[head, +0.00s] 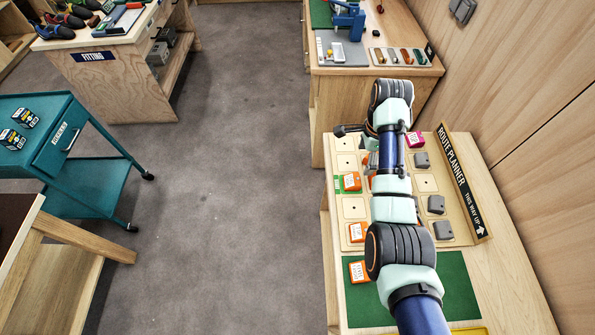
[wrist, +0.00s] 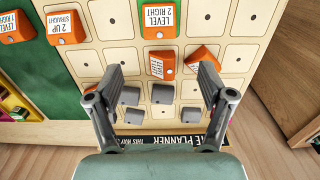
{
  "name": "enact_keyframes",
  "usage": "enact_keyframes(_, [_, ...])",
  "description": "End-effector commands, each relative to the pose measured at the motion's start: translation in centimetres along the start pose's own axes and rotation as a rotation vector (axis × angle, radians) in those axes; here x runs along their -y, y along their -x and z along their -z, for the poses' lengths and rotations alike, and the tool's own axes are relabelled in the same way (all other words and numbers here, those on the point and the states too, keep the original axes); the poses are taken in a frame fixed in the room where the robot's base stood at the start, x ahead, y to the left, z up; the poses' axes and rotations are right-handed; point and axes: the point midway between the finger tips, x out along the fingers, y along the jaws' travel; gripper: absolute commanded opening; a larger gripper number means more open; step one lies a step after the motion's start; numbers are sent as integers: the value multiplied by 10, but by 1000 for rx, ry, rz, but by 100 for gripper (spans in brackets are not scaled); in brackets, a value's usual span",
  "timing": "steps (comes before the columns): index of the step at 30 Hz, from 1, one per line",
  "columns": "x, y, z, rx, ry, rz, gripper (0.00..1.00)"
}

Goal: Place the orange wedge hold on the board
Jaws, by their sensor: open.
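The board (head: 350,210) lies on the table at right, and its cells also show in the wrist view (wrist: 110,58). Several orange holds are in view there. A tilted, wedge-shaped orange one (wrist: 203,56) sits near the right finger, apart from it. Another orange hold (wrist: 161,65) lies on the board ahead of the jaws. Labelled ones read "LEVEL 2 RIGHT" (wrist: 160,18) and "2 UP STRAIGHT" (wrist: 65,26). My gripper (wrist: 161,82) is open and empty above the board. In the head view my arm hides part of the board.
Several grey blocks (wrist: 162,94) sit on the board below the jaws. A "ROUTE PLANNER" strip (head: 463,185) stands along its right edge. An orange piece (head: 360,271) lies on a green mat (head: 455,285) nearby. A pink piece (head: 414,139) is on the board's far end.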

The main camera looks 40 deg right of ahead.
Motion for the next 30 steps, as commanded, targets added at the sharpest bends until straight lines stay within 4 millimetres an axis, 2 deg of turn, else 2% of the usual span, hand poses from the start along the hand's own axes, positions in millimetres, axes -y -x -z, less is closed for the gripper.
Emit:
enact_keyframes(6, [0,-1,-1,0,5,2,80])
enact_keyframes(8, [1,-2,-12,-2,45,19,80])
enact_keyframes(11, [3,-6,-63,-15,260,119,80])
enact_keyframes(14, [-12,-3,-152,-54,650,306,80])
enact_keyframes(15, [-26,2,-192,-79,830,396,80])
enact_keyframes(17, [-57,16,-245,-128,1092,539,80])
enact_keyframes(18, [-82,28,-276,-167,1259,637,80])
enact_keyframes(20, [-126,49,-314,-234,1488,783,80])
enact_keyframes(21, [-155,64,-333,-283,1621,876,80])
enact_keyframes(24, [-220,99,-360,-402,1866,1078,80])
enact_keyframes(25, [-236,108,-364,-434,1915,1127,80])
enact_keyframes(27, [-262,123,-368,-493,1997,1211,80])
enact_keyframes(30, [-279,134,-369,-536,2046,1267,80])
